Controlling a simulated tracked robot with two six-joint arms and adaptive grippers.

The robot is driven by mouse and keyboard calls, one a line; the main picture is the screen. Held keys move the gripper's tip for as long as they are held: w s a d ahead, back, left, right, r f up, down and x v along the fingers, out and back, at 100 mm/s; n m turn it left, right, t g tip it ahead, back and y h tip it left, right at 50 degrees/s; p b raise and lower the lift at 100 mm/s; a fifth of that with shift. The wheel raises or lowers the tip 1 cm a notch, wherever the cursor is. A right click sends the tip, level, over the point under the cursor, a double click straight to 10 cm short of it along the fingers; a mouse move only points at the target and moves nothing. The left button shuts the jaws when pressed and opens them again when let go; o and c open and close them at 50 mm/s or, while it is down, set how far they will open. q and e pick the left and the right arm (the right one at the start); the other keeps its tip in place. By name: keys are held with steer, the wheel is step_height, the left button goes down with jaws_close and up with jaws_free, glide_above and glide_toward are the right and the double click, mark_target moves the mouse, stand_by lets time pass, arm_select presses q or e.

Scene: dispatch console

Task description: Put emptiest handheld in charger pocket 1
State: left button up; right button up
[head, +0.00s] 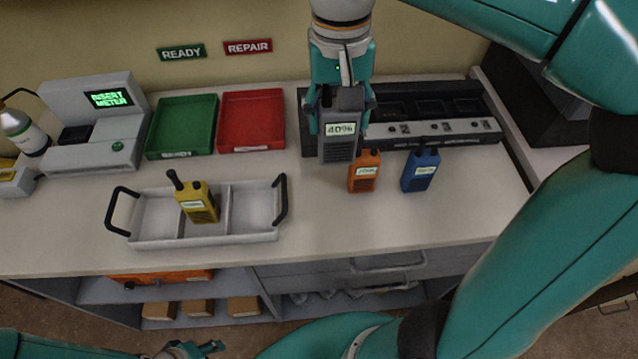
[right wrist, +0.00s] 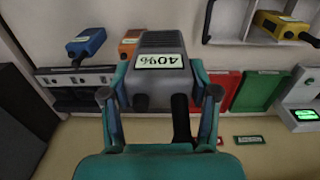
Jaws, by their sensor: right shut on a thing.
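A grey handheld (head: 338,145) with a label reading 40% is held in my right gripper (head: 340,118), which is shut on it above the worktop. The same grey handheld (right wrist: 160,70) fills the middle of the right wrist view, between the fingers. The charger (head: 435,125), a dark strip with several pockets, lies behind and right of it, its left end partly hidden. An orange handheld (head: 363,175) and a blue handheld (head: 421,170) stand in front of the charger. A yellow handheld (head: 198,205) stands in the white carrier. My left gripper (head: 190,350) is at the bottom edge; its jaws are unclear.
The white carrier (head: 255,237) with black handles stands front left. A green tray (head: 181,125) and a red tray (head: 252,120) lie behind it. A grey meter station (head: 110,145) with a lit screen and a bottle (head: 22,130) stand at left. The front right worktop is clear.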

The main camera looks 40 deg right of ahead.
step_height(320, 180, down, 19)
steer(key=shift+r+b, duration=0.2)
steer(key=shift+b, duration=0.1)
steer(key=shift+f, duration=0.15)
steer(key=o, duration=1.4)
